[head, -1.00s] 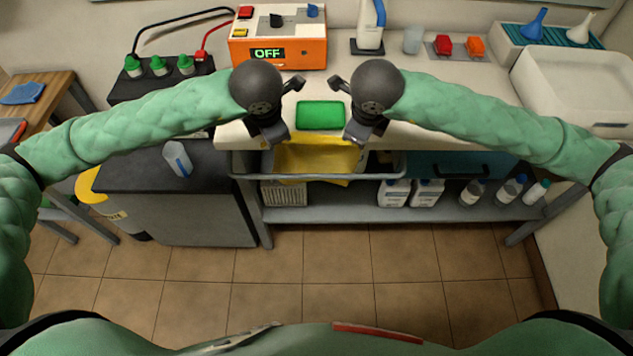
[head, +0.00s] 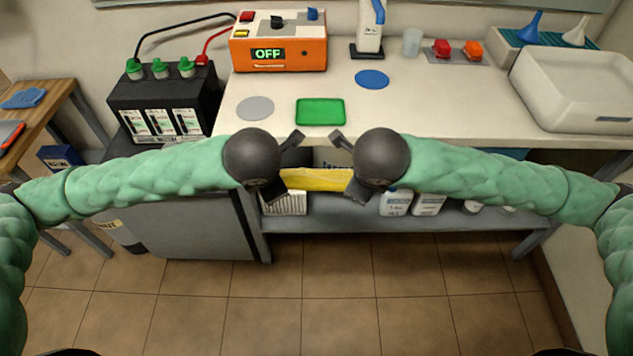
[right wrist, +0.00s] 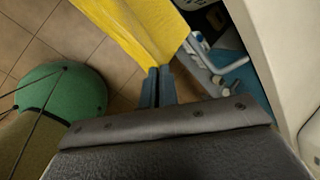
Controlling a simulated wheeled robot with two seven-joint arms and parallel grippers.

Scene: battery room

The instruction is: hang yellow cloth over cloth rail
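The yellow cloth (head: 317,180) is stretched between my two grippers in front of the bench's front edge. Only a narrow band of it shows in the head view. My left gripper (head: 272,191) is at the cloth's left end and appears shut on it; its fingertips are hidden. My right gripper (head: 357,191) is at the right end. In the right wrist view its blue-grey fingertips (right wrist: 157,82) are shut on the lower edge of the cloth (right wrist: 135,28).
The white bench (head: 440,110) carries a green mat (head: 320,112), a grey disc (head: 256,108), a blue disc (head: 371,79) and an orange power unit (head: 279,48). A black battery (head: 165,105) stands left. White bottles (head: 396,202) stand on the lower shelf (head: 340,219). The tiled floor is clear.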

